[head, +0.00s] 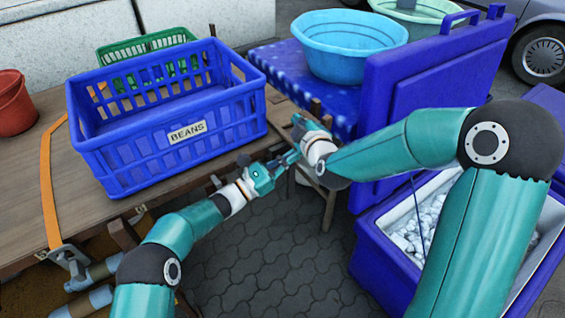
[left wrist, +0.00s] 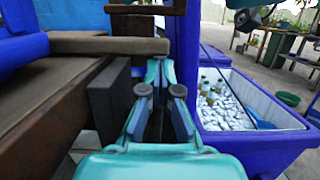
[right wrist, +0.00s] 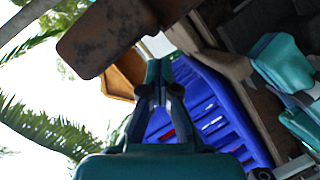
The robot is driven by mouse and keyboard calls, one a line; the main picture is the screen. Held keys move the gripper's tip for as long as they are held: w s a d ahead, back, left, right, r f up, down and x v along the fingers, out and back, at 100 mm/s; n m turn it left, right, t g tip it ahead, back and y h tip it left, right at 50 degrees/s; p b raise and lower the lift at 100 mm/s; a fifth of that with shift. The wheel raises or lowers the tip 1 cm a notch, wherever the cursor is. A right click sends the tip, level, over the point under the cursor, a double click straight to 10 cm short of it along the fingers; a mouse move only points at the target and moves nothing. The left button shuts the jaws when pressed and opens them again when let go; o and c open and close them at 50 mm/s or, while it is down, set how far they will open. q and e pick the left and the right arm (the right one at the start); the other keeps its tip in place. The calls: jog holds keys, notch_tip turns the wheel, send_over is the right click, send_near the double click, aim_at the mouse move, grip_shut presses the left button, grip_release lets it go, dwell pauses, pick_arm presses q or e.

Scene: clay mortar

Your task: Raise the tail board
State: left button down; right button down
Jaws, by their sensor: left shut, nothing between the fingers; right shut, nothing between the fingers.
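The wooden cart bed (head: 55,195) fills the left of the head view. I cannot tell a separate tail board for certain; a dark wooden edge (head: 125,234) shows along the bed's near side. My left gripper (head: 291,157) is shut and empty, just off the bed's right end. In the left wrist view its fingertips (left wrist: 160,78) are close under a wooden plank end (left wrist: 110,44). My right gripper (head: 298,122) is shut and empty, just above the left one. In the right wrist view a worn brown board (right wrist: 118,36) is close to its fingertips (right wrist: 158,78).
A blue crate labelled BEANS (head: 188,132) stands on the bed, with a green crate (head: 146,45) behind and an orange strap (head: 46,180) beside it. A blue ice chest (head: 375,240) stands right. A basin (head: 340,62) sits on a blue-covered table. Paving (head: 280,265) below is clear.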

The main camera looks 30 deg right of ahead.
pick_arm(q)
jog(key=shift+r, duration=1)
pick_arm(e)
jog(key=c, duration=1.1)
grip_release()
